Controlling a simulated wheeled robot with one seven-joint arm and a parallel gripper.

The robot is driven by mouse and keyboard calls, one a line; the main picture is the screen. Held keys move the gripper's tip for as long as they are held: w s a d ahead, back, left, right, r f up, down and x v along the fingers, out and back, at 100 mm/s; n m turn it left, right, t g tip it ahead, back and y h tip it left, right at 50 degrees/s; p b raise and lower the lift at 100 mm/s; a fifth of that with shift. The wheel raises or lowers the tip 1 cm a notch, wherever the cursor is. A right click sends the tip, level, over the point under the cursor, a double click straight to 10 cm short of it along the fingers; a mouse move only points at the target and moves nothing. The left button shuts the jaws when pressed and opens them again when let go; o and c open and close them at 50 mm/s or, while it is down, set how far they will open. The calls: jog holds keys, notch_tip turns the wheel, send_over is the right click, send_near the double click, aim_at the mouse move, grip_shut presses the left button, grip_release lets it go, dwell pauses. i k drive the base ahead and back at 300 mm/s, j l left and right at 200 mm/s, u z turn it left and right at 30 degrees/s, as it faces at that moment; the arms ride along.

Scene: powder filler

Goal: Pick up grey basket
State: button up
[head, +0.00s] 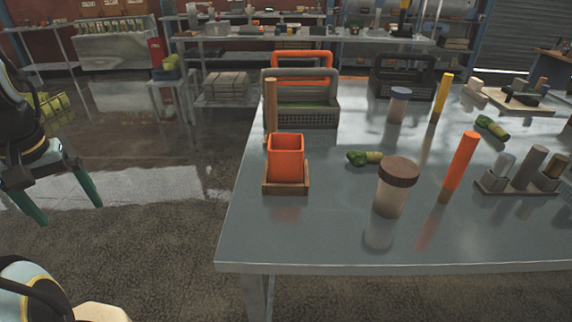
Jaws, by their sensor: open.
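A darker basket (407,82) stands farther right at the back. My gripper (70,213) is at the left of the picture, its green fingers apart and empty. It is over the floor, left of the table and well away from the grey basket.
On the table (330,240), an orange square cup (286,158) on a wooden base and an upright wooden rod (270,105) stand in front of the basket. A brown-lidded jar (394,190), a blue-lidded jar (398,105) and an orange rod (460,165) stand farther right. The front-left tabletop is clear.

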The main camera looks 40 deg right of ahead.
aim_at(300, 93)
jog(key=i, duration=0.55)
jog(key=i+j+z, duration=0.15)
jog(key=i, duration=0.3)
jog(key=i+j+z, duration=0.15)
jog(key=i, duration=0.3)
jog(key=i+j+z, duration=0.1)
jog(key=i, duration=0.35)
jog(key=i+j+z, duration=0.15)
jog(key=i+j, duration=0.25)
